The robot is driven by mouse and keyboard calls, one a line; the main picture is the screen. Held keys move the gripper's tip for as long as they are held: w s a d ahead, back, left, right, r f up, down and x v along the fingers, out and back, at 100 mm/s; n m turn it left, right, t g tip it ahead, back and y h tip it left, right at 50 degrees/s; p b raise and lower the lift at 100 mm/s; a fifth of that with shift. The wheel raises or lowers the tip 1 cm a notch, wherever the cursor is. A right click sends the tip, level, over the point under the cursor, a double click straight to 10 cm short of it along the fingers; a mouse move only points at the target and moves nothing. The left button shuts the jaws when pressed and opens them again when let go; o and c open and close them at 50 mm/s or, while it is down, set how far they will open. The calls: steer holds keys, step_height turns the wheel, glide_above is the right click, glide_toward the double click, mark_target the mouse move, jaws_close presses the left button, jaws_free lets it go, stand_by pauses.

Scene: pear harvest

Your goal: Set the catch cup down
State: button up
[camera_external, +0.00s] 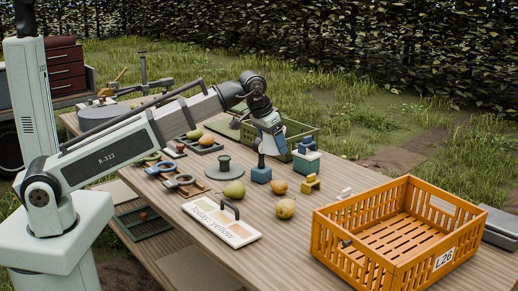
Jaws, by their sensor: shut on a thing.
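My gripper (271,128) hangs over the far middle of the wooden table, pointing down, in front of a green crate. It is shut on a small blue-grey thing (281,145), which seems to be the catch cup. The cup is small in this view, and its rim and inside cannot be made out. I cannot tell whether its underside touches anything. A blue block with a dark upright post (261,172) stands just in front and to the left of it. A teal box with a pale lid (306,158) stands just to the right.
An orange crate (398,262), empty, fills the near right of the table (300,246). A green crate (304,133) stands behind my gripper. Loose pears (285,208), a grey round stand (224,170), a yellow tool (312,183) and a colour card (221,222) lie nearby.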

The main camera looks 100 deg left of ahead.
steer(key=w+d+m+h, duration=0.1)
steer(key=w+d+m, duration=0.2)
steer(key=d, duration=1.1)
steer(key=m+t+h, duration=0.1)
steer(key=m+h, duration=0.1)
steer(key=m, duration=0.3)
glide_above(283, 272)
steer(key=s, duration=0.2)
step_height(283, 272, down, 10)
steer(key=shift+w+d+f, duration=0.1)
steer(key=shift+f, duration=2.65)
steer(key=shift+w+f, duration=0.1)
steer(key=shift+f, duration=2.65)
steer(key=shift+f, duration=0.1)
steer(key=o, duration=1)
steer(key=shift+v, duration=6.1)
